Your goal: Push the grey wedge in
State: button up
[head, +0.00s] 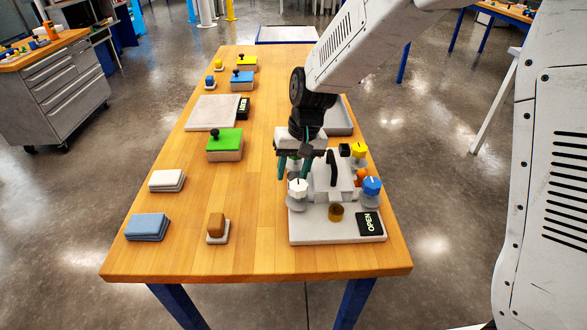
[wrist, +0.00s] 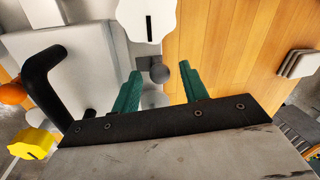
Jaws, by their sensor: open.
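My gripper (head: 289,170) is open, its green fingers pointing down beside the left side of the white lidded box (head: 333,180). In the wrist view, the gripper (wrist: 160,76) has a small dark grey rounded piece (wrist: 160,72) between its fingertips, with a clear gap to each side. This grey piece may be the wedge or its knob; its shape is not clear. It sits beside the white dial (wrist: 147,16), which also shows in the head view (head: 297,188). In the head view my gripper hides the grey piece.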

grip_shut()
jog(key=shift+d, duration=0.9)
grip_release()
jog(key=shift+a, duration=0.1)
